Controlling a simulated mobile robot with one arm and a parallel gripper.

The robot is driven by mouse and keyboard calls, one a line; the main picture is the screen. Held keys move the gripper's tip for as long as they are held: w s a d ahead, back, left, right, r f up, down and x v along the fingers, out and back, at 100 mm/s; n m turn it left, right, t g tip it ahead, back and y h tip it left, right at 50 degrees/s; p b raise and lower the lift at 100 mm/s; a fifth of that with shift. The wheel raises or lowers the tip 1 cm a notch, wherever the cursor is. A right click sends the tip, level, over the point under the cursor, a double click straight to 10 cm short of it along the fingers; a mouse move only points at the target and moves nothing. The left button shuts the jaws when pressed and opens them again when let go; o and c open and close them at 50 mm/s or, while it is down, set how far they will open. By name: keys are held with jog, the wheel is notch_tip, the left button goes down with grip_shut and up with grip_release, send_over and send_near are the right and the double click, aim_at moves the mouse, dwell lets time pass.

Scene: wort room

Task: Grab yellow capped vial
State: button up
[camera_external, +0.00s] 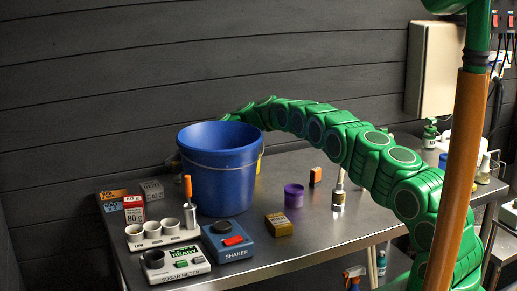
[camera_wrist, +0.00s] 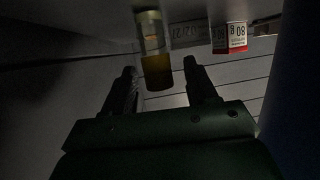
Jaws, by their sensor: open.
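In the wrist view, which appears upside down, a vial (camera_wrist: 151,40) with a pale label band and an amber-yellow end (camera_wrist: 158,75) shows at the top centre. That yellow end points towards my gripper (camera_wrist: 160,68). The two dark fingers are apart, one on each side of the vial's yellow end in the picture. Whether the vial is fully between them in depth, or touched, I cannot tell. In the external view my green arm reaches behind the blue bucket (camera_external: 222,180), which hides my gripper and most of what is there.
A red-and-white 80 g box (camera_external: 134,209), a white cup holder (camera_external: 160,233), a sugar meter (camera_external: 178,264) and a shaker (camera_external: 228,242) stand on the steel table (camera_external: 310,240). A purple jar (camera_external: 293,196) and a small brown box (camera_external: 279,225) stand right of the bucket. The grey wall is close behind.

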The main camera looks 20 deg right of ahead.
jog(key=c, duration=1)
jog(key=shift+c, duration=0.2)
